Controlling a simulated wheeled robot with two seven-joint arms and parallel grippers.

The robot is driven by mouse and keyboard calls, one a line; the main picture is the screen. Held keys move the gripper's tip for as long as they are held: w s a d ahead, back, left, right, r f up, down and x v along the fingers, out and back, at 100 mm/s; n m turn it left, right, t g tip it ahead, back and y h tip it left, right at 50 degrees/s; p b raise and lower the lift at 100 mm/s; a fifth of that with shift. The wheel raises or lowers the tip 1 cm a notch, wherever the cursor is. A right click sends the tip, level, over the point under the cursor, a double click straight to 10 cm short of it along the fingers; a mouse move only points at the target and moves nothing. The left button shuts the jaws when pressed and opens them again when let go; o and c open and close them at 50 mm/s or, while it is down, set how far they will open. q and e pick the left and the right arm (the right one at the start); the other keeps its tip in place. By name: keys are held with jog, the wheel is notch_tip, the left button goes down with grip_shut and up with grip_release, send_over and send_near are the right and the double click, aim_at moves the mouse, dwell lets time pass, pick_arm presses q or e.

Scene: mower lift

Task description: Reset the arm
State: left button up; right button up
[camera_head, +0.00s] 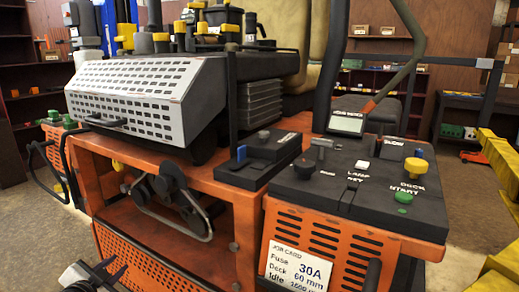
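My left gripper (98,270) shows at the bottom left edge, low in front of the orange mower frame (190,170). Its dark fingers look spread and hold nothing that I can see; part of it is cut off by the picture edge. My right gripper is not in view. The black control panel (330,190) on the mower carries a small display (347,122), a yellow knob (415,167), a green button (404,197) and a white key (362,165). Labels read "LAMP KEY" and "DECK START".
A white job card (297,268) hangs on the orange front. A perforated grey cover (135,95) sits on the mower's left. Yellow beams (498,165) stand at the right edge. Shelves (385,45) line the back wall. Open floor (450,195) shows right of the mower.

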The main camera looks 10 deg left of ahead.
pick_arm(q)
jog(key=s+d+f+g+h, duration=0.1)
jog(key=s+d+f+h, duration=0.1)
jog(key=s+d+f, duration=0.6)
jog(key=s+d+f+g+h, duration=0.2)
jog(key=s+d+f, duration=0.4)
jog(key=d, duration=0.5)
jog(key=s+d+f+n+g+h, duration=0.1)
jog(key=s+d+f+n+h, duration=0.1)
jog(key=s+d, duration=1.1)
jog(key=shift+s+d+f+n+g+p, duration=0.35)
jog(key=shift+d+f+n, duration=0.25)
jog(key=shift+d, duration=0.25)
